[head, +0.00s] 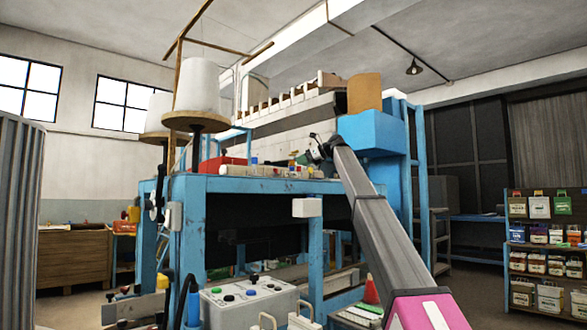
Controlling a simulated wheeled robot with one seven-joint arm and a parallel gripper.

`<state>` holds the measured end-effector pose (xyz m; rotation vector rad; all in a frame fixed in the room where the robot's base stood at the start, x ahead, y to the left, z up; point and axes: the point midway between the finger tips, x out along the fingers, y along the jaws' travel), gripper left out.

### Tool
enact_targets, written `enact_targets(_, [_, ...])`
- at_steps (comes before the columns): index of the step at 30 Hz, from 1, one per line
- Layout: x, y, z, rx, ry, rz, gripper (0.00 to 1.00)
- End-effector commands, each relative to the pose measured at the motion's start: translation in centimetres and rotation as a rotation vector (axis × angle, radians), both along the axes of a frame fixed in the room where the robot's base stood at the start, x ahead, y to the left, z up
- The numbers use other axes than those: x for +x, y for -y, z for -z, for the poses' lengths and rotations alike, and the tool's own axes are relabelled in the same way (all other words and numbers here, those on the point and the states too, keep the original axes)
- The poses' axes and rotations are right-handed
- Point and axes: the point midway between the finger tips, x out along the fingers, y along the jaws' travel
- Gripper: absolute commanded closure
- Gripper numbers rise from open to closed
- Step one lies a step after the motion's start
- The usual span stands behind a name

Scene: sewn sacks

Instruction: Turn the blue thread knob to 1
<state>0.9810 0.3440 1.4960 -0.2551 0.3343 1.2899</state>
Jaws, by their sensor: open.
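My gripper (317,147) is small and dark at the far end of my arm, above the right part of the blue machine table (270,185). Its jaws are open; I see nothing between them, though detail is fine at this size. Left of it, a cream row of small coloured parts (262,171) runs along the table top, with red, yellow and blue spots. I cannot tell which of these is the blue thread knob, nor read any scale numbers. A pale control box (225,312) lower down carries green, black and blue round controls.
White thread cones (197,84) stand on a holder at the left of the machine. A red box (222,164) lies on the table top.

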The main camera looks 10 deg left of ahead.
Motion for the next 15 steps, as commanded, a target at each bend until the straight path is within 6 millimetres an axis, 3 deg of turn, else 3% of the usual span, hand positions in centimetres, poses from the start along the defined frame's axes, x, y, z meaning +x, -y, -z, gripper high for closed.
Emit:
enact_targets(7, [1.1,-3.9,1.7,-0.001,-0.001,-0.001,0.49])
enact_targets(15, [1.3,-5.0,2.2,-0.002,0.0,0.0,0.49])
